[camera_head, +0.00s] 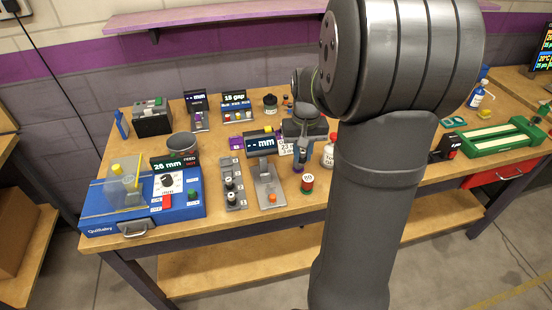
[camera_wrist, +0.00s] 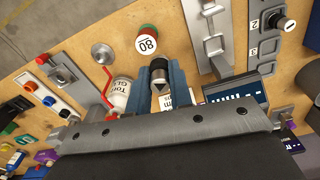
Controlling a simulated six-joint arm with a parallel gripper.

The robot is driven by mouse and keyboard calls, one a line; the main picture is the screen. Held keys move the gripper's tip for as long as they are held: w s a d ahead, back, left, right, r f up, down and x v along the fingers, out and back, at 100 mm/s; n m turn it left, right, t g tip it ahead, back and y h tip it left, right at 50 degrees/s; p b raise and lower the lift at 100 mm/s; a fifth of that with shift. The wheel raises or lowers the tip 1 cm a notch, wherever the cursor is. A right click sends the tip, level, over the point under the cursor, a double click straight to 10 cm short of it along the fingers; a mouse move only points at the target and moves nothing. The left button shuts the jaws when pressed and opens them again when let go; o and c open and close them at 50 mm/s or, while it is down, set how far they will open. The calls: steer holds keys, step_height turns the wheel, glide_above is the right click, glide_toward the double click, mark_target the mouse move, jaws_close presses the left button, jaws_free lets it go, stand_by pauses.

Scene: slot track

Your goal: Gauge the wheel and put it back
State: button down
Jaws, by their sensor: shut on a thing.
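My gripper (camera_wrist: 160,88) points down over the middle of the bench, its blue fingers shut on a small dark and silver piece (camera_wrist: 158,70), which I take to be the wheel. In the head view my gripper (camera_head: 302,160) is small and partly hidden by my arm, and the held piece cannot be made out clearly. The gauge (camera_head: 268,186) stands left of my gripper; its display (camera_head: 262,144) reads "-- mm". Its metal plate (camera_wrist: 208,42) also shows in the wrist view. Left of it is the grey numbered slot track (camera_head: 236,202), with black and silver pieces (camera_head: 231,190) standing in it.
A red and green can (camera_head: 307,184) and a white bottle (camera_head: 329,154) stand close to my gripper. A blue machine (camera_head: 145,207) reading "26 mm" is at the left. A green fixture (camera_head: 500,138) lies at the right. Several displays and boxes line the back.

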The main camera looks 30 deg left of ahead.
steer(key=s+a+f+n, duration=0.1)
steer(key=s+a+n, duration=0.15)
steer(key=a, duration=0.85)
steer(key=s+a+n, duration=0.2)
steer(key=s+a, duration=0.2)
steer(key=a, duration=0.6)
steer(key=f, duration=0.2)
steer(key=a+f, duration=0.1)
steer(key=f, duration=0.2)
steer(key=shift+s+a+f, duration=0.15)
steer(key=shift+s+f, duration=0.2)
steer(key=shift+f, duration=2.2)
steer(key=shift+f, duration=0.1)
steer(key=c, duration=1.3)
jaws_free()
step_height(320, 180, up, 12)
